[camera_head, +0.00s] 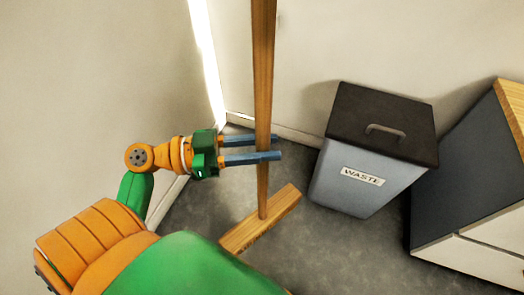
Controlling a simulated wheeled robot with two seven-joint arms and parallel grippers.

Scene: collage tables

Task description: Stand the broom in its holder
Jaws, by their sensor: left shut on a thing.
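The broom has a long wooden handle (264,75) that stands nearly upright and runs out of the top of the head view. Its wooden head (261,222) is low down at the bottom end, near the grey floor. My left gripper (277,148) comes in from the left with its blue fingers on either side of the handle, shut on it above the broom head. The underside of the broom head is hidden, so I cannot tell whether it touches the floor. I see no broom holder in this view. My right gripper is not in view.
A grey waste bin (345,182) with a dark lid stands right of the broom. A dark and white cabinet (468,180) with a wooden top is at the far right. Pale walls (120,70) meet in a corner behind.

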